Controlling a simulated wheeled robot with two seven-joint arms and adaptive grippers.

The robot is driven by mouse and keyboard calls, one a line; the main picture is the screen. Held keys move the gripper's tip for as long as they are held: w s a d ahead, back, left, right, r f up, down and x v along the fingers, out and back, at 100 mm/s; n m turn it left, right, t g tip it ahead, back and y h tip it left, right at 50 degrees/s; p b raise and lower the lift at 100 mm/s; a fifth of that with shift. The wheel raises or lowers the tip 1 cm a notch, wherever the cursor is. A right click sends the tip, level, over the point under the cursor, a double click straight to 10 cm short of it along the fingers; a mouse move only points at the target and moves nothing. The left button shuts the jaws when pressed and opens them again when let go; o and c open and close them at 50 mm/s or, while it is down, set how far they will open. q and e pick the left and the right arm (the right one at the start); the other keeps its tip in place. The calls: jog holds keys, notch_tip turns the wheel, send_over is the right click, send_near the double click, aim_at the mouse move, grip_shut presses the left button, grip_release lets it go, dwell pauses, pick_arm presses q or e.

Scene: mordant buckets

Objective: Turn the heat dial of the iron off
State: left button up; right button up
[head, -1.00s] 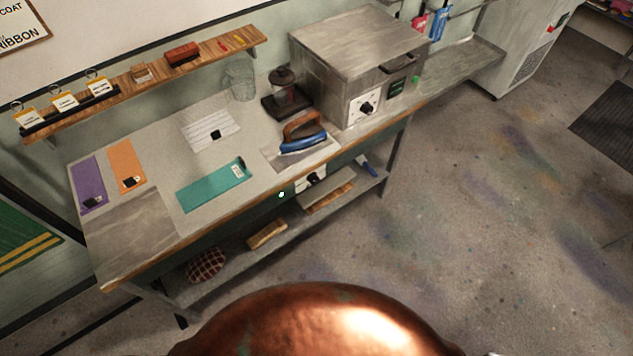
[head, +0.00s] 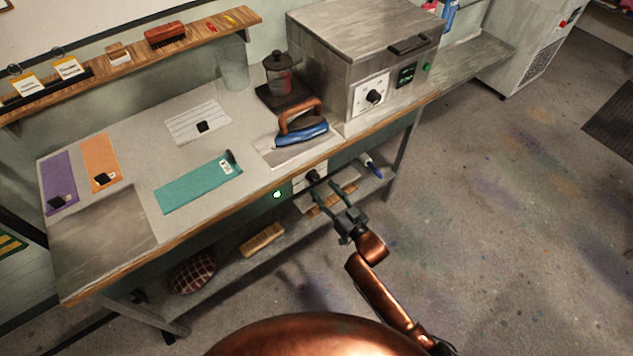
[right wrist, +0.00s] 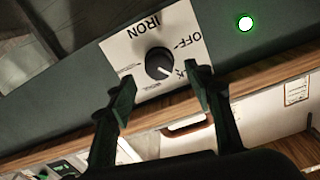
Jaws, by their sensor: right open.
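The iron's heat dial (right wrist: 158,62) is a round black knob on a white plate (right wrist: 120,50) marked IRON and OFF. In the head view the dial (head: 313,176) sits on the front under the table's edge. In the right wrist view its white mark points down and right, away from OFF, toward a label partly hidden by a finger. My right gripper (right wrist: 162,84) is open and empty, its fingers spread before the plate, apparently apart from the knob. It also shows in the head view (head: 330,196). The blue iron (head: 302,133) with a brown handle rests on the tabletop. My left gripper is out of view.
A green light (right wrist: 245,23) glows beside the plate. The wooden table edge (head: 225,220) lies above the dial. A lower shelf with a brush (head: 262,240) and a checked cushion (head: 193,274) is below. A metal box with another dial (head: 374,97) stands right of the iron.

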aim_at(316, 181)
jog(key=b+x, duration=0.1)
jog(key=x, duration=0.4)
jog(key=shift+f, duration=0.1)
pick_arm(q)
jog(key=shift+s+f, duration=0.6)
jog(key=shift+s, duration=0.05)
pick_arm(e)
jog(key=shift+c, duration=0.6)
jog(key=c, duration=1)
jog(key=shift+c, duration=0.2)
